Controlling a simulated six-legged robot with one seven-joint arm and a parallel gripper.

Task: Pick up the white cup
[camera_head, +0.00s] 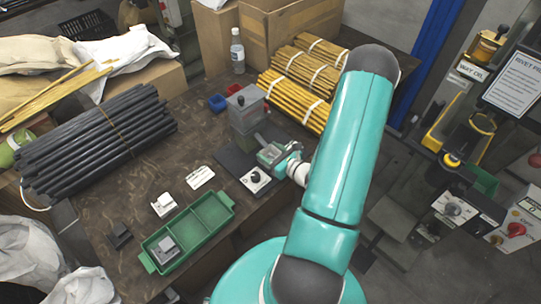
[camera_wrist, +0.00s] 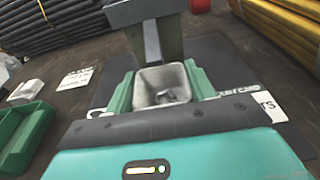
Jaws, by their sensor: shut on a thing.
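In the wrist view a white cup (camera_wrist: 150,78) with a squarish mouth sits between the two green fingers of my gripper (camera_wrist: 162,90). The fingers are shut on its sides, and I look down into its greyish inside, where something small and dark shows indistinctly. In the head view my gripper (camera_head: 272,154) is over the dark mat, just in front of the grey press (camera_head: 244,106). The cup is hard to make out there. The press's grey column (camera_wrist: 155,40) stands right behind the cup in the wrist view. I cannot tell whether the cup touches the mat.
A dark mat (camera_head: 232,160) holds a control box with a black knob (camera_head: 255,180). A green tray (camera_head: 226,200) holds a grey block, with a small white holder (camera_head: 163,204) nearby.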

